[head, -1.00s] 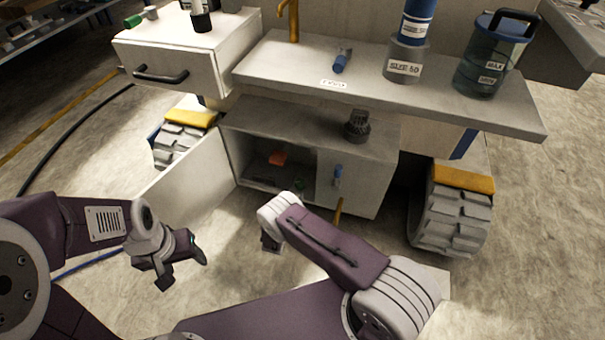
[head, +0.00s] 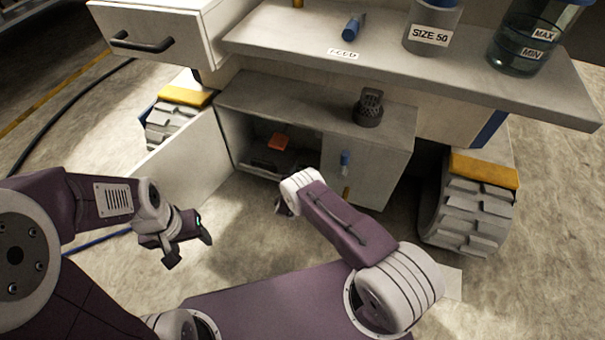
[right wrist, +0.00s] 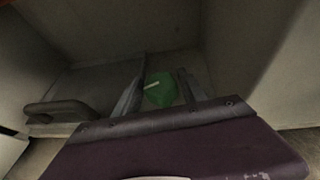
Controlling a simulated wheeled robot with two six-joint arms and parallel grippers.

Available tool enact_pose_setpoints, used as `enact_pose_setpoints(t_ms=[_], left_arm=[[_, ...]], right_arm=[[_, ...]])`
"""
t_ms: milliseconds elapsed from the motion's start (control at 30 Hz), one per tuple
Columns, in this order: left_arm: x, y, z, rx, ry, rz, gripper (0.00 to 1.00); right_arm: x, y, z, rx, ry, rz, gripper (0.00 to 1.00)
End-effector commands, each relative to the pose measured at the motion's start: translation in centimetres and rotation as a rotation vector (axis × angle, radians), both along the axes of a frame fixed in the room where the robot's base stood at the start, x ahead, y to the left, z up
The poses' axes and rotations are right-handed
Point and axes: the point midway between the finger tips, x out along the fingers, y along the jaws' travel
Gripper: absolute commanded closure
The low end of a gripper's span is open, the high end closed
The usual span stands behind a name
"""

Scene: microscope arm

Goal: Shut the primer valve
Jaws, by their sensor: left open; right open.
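A green part (right wrist: 160,90) with a pale stripe sits low inside the cabinet in the right wrist view; it may be the primer valve, but no label on it is readable. My right gripper (right wrist: 162,92) is open, with one finger on each side of the green part; I cannot tell if they touch it. In the head view my right wrist is at the cabinet's (head: 375,150) open front and hides the green part. A small blue handle (head: 345,158) is on the cabinet's right front panel. My left gripper (head: 190,247) is open and empty above the floor.
The cabinet door (head: 180,160) stands open to the left. An orange-red block (head: 277,142) and a grey case with a handle (right wrist: 60,110) are inside. A counter (head: 390,65) overhangs above, and a wheel (head: 470,210) stands to the right.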

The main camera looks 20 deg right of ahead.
Motion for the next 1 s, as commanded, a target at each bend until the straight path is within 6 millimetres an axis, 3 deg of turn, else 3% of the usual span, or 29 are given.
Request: enact_pose_setpoints(t_ms=[200, 400, 567, 800, 1000], left_arm=[[0.0, 0.0, 0.1, 0.0, 0.0, 0.0, 0.38], [0.0, 0.0, 0.0, 0.0, 0.0, 0.0, 0.38], [0.0, 0.0, -1.2, 0.0, 0.0, 0.0, 0.38], [0.0, 0.0, -7.1, 0.0, 0.0, 0.0, 0.38], [0.0, 0.0, -9.6, 0.0, 0.0, 0.0, 0.38]], right_arm=[[0.1, 0.0, 0.1, 0.0, 0.0, 0.0, 0.51], [0.1, 0.0, 0.1, 0.0, 0.0, 0.0, 1.0], [0.2, 0.1, -0.3, -0.002, -0.004, -0.036, 1.0], [0.4, 0.2, -1.1, 0.001, -0.01, -0.257, 1.0], [0.3, 0.1, -0.4, -0.001, -0.006, -0.373, 1.0]])
